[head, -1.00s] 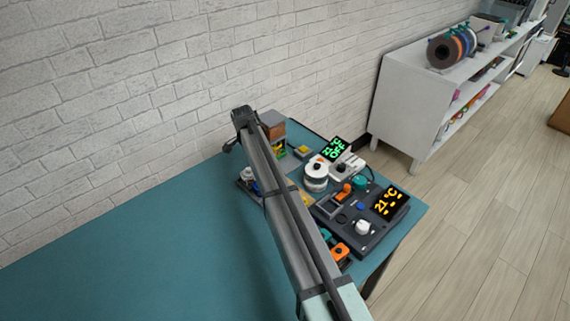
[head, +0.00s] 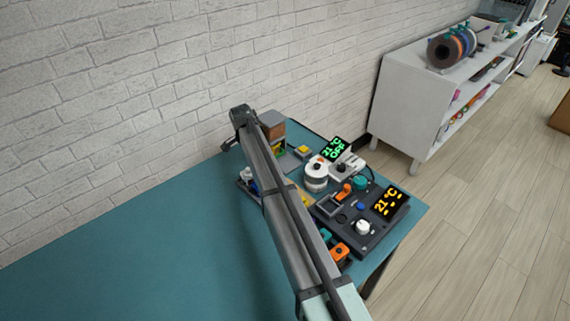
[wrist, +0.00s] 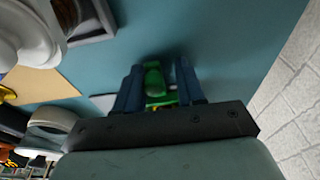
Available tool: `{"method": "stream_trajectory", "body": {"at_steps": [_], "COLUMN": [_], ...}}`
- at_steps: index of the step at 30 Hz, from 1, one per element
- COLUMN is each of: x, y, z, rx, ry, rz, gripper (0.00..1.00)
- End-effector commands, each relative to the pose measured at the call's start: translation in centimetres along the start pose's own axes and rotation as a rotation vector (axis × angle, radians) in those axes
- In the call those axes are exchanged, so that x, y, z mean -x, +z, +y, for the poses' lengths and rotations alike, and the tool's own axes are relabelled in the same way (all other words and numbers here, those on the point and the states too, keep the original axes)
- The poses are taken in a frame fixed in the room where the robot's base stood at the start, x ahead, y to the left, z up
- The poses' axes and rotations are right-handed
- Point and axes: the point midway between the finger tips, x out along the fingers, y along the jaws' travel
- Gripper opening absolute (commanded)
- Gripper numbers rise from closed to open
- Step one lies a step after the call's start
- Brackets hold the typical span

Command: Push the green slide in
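The green slide (wrist: 154,79) shows in the wrist view between the two dark blue fingers of my gripper (wrist: 158,82). The fingers stand apart, with a gap visible to the right of the green part. I cannot tell whether the left finger touches it. A little yellow and red shows just below the green part. In the head view my arm covers most of the gripper and the slide, so how far the slide sticks out is hidden.
A dark control panel (head: 354,239) with an orange display, a white round device (head: 316,176) and a brown-topped box (head: 271,126) stand on the teal table (head: 130,255). The brick wall (head: 130,90) runs behind. The table's left part is clear.

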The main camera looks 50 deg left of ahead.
Motion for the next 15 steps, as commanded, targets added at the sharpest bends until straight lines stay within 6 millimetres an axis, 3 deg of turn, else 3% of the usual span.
{"method": "stream_trajectory", "body": {"at_steps": [15], "x": [0.05], "y": [-0.02], "z": [0.4], "rx": [0.0], "ry": [0.001], "rz": [0.0], "gripper": [0.38]}}
